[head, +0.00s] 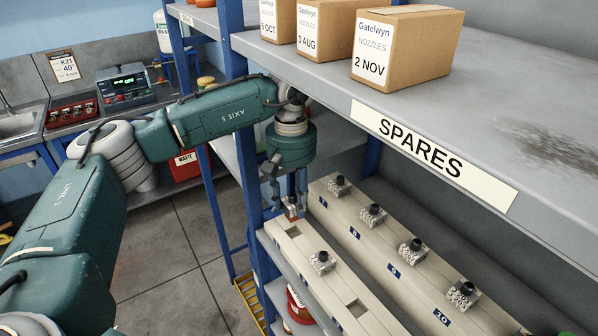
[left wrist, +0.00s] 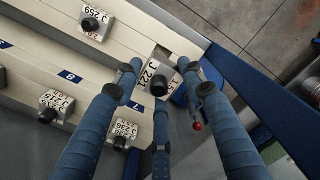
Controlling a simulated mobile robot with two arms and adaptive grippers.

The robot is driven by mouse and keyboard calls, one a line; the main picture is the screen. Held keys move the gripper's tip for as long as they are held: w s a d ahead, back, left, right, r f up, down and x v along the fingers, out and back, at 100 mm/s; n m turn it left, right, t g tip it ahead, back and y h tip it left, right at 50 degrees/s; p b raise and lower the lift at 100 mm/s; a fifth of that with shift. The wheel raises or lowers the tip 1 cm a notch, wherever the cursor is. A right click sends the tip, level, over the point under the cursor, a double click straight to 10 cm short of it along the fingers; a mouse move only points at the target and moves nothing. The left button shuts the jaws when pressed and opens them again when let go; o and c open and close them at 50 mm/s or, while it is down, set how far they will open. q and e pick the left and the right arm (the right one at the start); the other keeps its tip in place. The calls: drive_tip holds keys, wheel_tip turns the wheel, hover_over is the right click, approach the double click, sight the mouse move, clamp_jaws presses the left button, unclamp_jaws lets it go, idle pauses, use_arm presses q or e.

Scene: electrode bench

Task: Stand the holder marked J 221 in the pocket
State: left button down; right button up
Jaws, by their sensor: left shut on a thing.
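The holder marked J 221 (left wrist: 153,76) is a small pale block with a black knob. My left gripper (head: 294,203) is shut on it, with blue fingers around it in the left wrist view (left wrist: 166,84). They hang over the far end of the front cream rail (head: 338,304). An empty pocket (head: 293,233) shows in that rail just below the gripper in the head view. In the left wrist view the holder covers part of the rail's end; I cannot tell its height above the rail. My right gripper is not in view.
Another holder, J 259 (left wrist: 95,23), stands in the front rail. The rear rail (head: 376,247) carries several holders. The grey SPARES shelf (head: 304,71) with boxes overhangs close by. A blue upright (head: 232,150) stands left of the rails.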

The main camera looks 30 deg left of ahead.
use_arm(q)
drive_tip(key=shift+w+a+r, duration=0.1)
drive_tip(key=shift+w+r, duration=0.3)
drive_tip(key=shift+r, duration=0.3)
drive_tip(key=shift+f, duration=0.1)
drive_tip(key=shift+f+b, duration=0.4)
drive_tip(key=shift+f, duration=0.15)
wheel_tip(320, 180, down, 4)
drive_tip(key=shift+s+a+r+b, duration=0.1)
drive_tip(key=shift+s+b, duration=0.05)
drive_tip(key=shift+b, duration=0.8)
drive_tip(key=shift+f, duration=0.65)
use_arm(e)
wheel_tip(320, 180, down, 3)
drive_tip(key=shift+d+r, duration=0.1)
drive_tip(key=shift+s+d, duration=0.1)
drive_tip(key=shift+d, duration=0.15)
use_arm(q)
drive_tip(key=shift+b, duration=0.35)
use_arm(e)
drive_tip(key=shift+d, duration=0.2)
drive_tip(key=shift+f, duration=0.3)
